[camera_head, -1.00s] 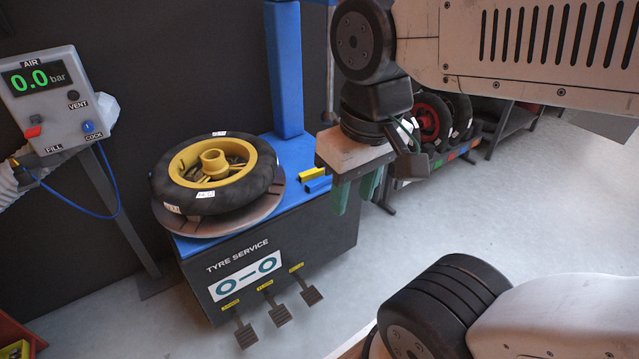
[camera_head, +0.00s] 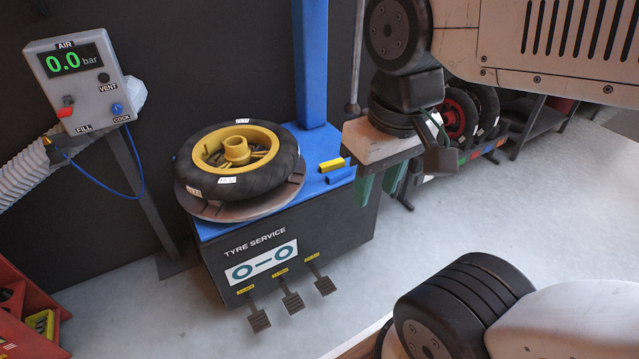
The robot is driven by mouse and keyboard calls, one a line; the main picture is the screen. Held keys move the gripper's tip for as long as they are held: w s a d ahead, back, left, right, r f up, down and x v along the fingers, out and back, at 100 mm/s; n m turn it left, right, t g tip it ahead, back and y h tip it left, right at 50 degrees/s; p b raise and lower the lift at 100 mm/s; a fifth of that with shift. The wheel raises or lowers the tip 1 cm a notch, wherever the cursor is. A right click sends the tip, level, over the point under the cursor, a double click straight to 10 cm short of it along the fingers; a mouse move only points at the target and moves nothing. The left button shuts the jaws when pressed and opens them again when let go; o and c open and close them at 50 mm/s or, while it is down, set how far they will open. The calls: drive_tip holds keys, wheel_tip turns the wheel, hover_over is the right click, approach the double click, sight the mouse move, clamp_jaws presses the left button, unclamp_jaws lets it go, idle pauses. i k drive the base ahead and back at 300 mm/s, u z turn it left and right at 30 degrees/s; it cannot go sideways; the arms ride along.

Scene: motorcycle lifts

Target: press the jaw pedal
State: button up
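The tyre machine (camera_head: 330,231) is a dark cabinet with a blue top, marked "TYRE SERVICE". Three grey foot pedals stick out low on its front: a left one (camera_head: 259,321), a middle one (camera_head: 293,303) and a right one (camera_head: 324,286). Each has a small yellow label above it, too small to read, so I cannot tell which is the jaw pedal. My gripper (camera_head: 379,187) points down with two green fingers. A gap shows between them and nothing is held. In the picture it is above and right of the pedals, apart from them, in front of the cabinet's right end.
A tyre on a yellow rim (camera_head: 238,187) lies on the turntable. Yellow and blue blocks (camera_head: 335,170) lie beside it. An air panel (camera_head: 82,80) reading 0.0 bar stands left. A red bin (camera_head: 25,335) is at lower left. Pale floor before the pedals is clear.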

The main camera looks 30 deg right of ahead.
sight(258, 321)
drive_tip(key=z, duration=0.35)
drive_tip(key=k, duration=0.9)
drive_tip(key=z, duration=0.65)
drive_tip(key=k, duration=0.45)
drive_tip(key=u, duration=0.45)
drive_tip(key=i, duration=0.5)
drive_tip(key=u, duration=0.9)
drive_tip(key=i, duration=1.2)
drive_tip(key=z, duration=0.35)
